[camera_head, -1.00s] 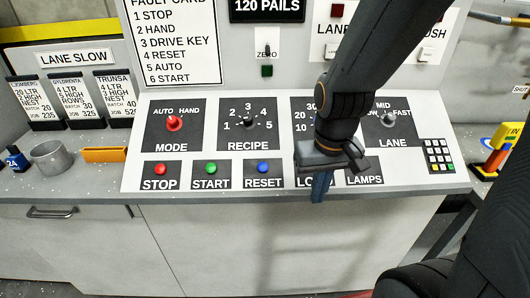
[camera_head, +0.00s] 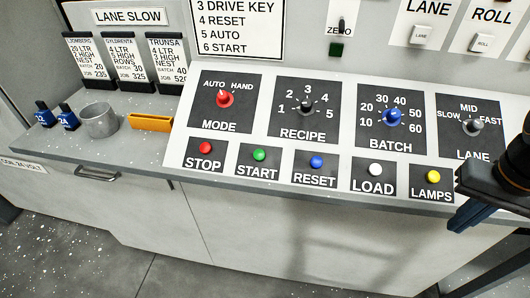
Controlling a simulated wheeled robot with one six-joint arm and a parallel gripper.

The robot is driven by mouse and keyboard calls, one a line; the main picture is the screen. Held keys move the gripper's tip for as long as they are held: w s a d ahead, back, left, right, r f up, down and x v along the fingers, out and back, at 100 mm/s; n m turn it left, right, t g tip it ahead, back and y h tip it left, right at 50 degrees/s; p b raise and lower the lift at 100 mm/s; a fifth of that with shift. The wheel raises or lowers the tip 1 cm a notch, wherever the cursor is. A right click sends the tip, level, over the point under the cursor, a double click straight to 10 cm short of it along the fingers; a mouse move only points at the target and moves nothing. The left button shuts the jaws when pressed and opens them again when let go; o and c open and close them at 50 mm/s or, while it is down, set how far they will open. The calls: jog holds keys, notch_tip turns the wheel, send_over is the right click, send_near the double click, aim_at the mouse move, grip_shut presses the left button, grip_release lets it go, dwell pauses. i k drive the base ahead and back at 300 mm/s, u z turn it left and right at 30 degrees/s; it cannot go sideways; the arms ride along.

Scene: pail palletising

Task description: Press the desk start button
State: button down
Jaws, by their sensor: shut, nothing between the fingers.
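The green start button (camera_head: 260,155) sits on a dark plate labelled START, in the bottom row of the sloping desk panel (camera_head: 225,183). The red stop button (camera_head: 205,147) is to its left and the blue reset button (camera_head: 316,162) to its right. Nothing covers the start button. My gripper (camera_head: 462,222) is at the right edge of the view, by the desk's front edge below the LAMPS plate, well right of the start button. Its fingers are shut and empty, and part of it is cut off by the frame.
The white load button (camera_head: 375,170) and yellow lamps button (camera_head: 433,177) lie between the start button and my gripper. Above are the mode knob (camera_head: 224,99), recipe knob (camera_head: 306,107) and batch knob (camera_head: 392,117). A grey cup (camera_head: 99,121) and an orange block (camera_head: 151,123) stand left.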

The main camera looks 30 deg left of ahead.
aim_at(259, 155)
jog(key=z, duration=0.05)
jog(key=k, duration=0.85)
jog(key=u, duration=0.2)
